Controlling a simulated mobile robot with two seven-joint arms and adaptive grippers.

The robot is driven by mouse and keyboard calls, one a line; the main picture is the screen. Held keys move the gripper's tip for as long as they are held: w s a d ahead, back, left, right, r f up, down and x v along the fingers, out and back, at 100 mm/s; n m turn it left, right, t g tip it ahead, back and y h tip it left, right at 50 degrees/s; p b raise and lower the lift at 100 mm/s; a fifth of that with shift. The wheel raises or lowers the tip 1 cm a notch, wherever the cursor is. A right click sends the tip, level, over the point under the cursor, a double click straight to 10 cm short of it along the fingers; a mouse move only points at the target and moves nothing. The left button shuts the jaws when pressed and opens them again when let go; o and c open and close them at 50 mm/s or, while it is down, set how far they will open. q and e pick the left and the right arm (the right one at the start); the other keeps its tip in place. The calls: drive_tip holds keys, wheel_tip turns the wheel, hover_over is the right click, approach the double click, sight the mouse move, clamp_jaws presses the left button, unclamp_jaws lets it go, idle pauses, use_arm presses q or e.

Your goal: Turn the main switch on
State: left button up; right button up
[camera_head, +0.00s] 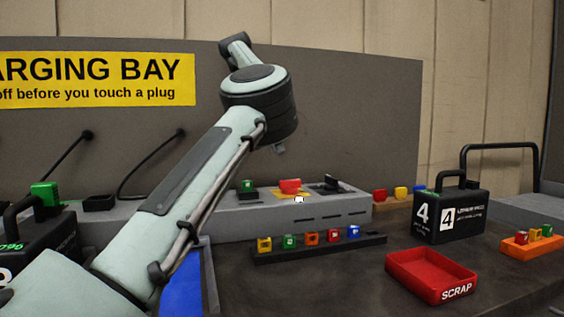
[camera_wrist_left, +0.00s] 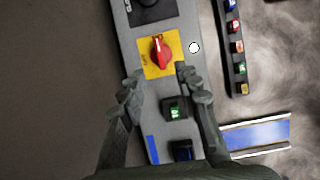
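The main switch is a red rotary knob (camera_wrist_left: 161,53) on a yellow plate (camera_wrist_left: 146,65), mounted on the grey charger box (camera_head: 330,205). In the head view the red knob (camera_head: 290,186) shows below my left wrist. My left gripper (camera_wrist_left: 160,82) is open and empty, its two fingers apart. In the wrist view the knob lies just beyond the fingertips, roughly in line with the gap between them. In the head view my left arm hides most of the gripper, and only a small part (camera_head: 279,148) shows above the knob. My right gripper is not in view.
A green plug (camera_wrist_left: 175,108) sits on the box between the fingers in the wrist view. A dark rail (camera_head: 320,247) with several coloured blocks lies in front of the box. A red scrap tray (camera_head: 432,277) and a black battery marked 4 (camera_head: 450,213) stand to the right.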

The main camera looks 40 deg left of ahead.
use_arm(q)
drive_tip(key=v, duration=0.2)
drive_tip(key=shift+s+r, duration=0.15)
drive_tip(key=shift+r, duration=0.2)
idle(0.4)
